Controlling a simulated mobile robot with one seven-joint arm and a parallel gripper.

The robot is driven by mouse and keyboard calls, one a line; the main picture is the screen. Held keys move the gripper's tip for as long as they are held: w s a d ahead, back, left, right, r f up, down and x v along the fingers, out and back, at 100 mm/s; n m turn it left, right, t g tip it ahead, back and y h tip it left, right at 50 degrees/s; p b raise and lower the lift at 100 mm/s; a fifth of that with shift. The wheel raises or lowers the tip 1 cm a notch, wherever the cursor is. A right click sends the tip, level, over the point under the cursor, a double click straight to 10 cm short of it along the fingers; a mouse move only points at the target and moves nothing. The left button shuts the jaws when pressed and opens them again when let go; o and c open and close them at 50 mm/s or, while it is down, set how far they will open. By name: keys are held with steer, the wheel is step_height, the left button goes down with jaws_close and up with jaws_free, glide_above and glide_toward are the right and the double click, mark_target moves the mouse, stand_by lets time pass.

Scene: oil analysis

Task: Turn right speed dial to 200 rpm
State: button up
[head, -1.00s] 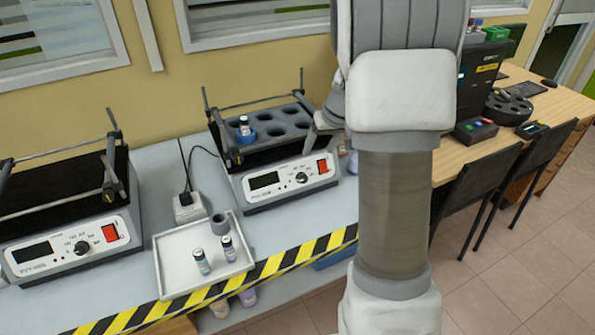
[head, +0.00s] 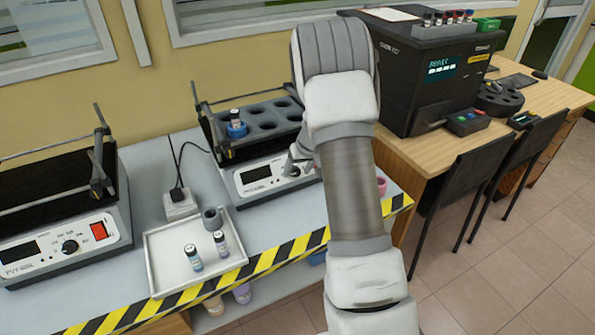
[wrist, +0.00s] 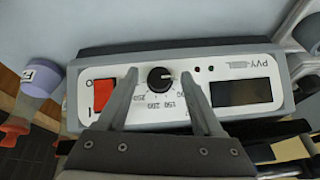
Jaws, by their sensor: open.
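The right shaker's front panel (head: 245,184) carries a black round speed dial (wrist: 160,79), a dark display (wrist: 242,92) and a red switch (wrist: 104,94). In the wrist view the panel appears upside down, with printed speeds such as 150, 200 and 250 below the dial. The dial's pointer setting is too small to read surely. My gripper (wrist: 161,76) is open, with one finger on each side of the dial and gaps between. Whether the fingers touch the panel cannot be told. In the head view my gripper (head: 297,160) is at the panel and partly hides the dial and switch.
A left shaker (head: 60,247) stands at the left. A white tray (head: 165,270) with two vials and a grey cup lies between the shakers. A black analyser (head: 425,75) stands right.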

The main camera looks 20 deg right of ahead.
steer(key=shift+f, duration=0.1)
jaws_close()
stand_by(0.3)
